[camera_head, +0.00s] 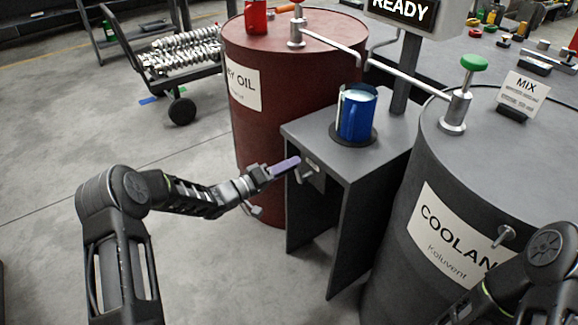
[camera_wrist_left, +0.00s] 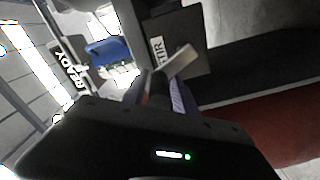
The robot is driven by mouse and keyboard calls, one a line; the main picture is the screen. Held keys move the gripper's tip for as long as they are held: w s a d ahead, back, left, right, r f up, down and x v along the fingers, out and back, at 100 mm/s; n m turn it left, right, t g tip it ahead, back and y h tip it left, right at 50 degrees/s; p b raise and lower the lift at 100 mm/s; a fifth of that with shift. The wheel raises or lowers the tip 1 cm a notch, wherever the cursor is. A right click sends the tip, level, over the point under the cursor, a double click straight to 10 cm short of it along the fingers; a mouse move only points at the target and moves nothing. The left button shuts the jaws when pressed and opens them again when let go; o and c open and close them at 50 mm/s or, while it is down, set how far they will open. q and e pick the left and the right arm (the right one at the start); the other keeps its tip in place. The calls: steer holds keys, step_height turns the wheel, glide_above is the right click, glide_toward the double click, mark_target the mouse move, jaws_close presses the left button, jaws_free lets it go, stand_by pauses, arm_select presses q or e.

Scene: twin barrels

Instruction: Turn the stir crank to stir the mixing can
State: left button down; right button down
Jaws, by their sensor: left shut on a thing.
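The blue mixing can (camera_head: 357,115), with pale liquid inside, stands upright on a dark round base on the grey stand (camera_head: 330,160). The metal stir crank (camera_head: 309,174) is on the stand's front face. In the left wrist view the crank (camera_wrist_left: 181,62) shows as a pale bar beside a "STIR" label, with the blue can (camera_wrist_left: 108,50) at upper left. My left gripper (camera_head: 289,165) reaches the crank from the left and is shut on it; its pads partly hide the handle. My right arm shows at lower right, but its gripper is out of view.
A red oil barrel (camera_head: 265,120) stands close behind my left gripper. The grey coolant barrel (camera_head: 400,225) stands right of the stand. A "READY" display (camera_head: 405,10) rises behind the can. A cart of metal parts (camera_head: 180,60) is at back left. The left floor is clear.

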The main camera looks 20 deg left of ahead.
arm_select(q)
steer(key=shift+s+d+f, duration=0.15)
steer(key=shift+s+f, duration=0.05)
steer(key=shift+f, duration=0.15)
steer(key=c, duration=1.3)
jaws_free()
steer(key=shift+c, duration=0.2)
steer(key=shift+o, duration=0.4)
steer(key=shift+r, duration=0.1)
steer(key=shift+w+r, duration=0.1)
steer(key=v, duration=0.8)
steer(key=shift+p, duration=0.45)
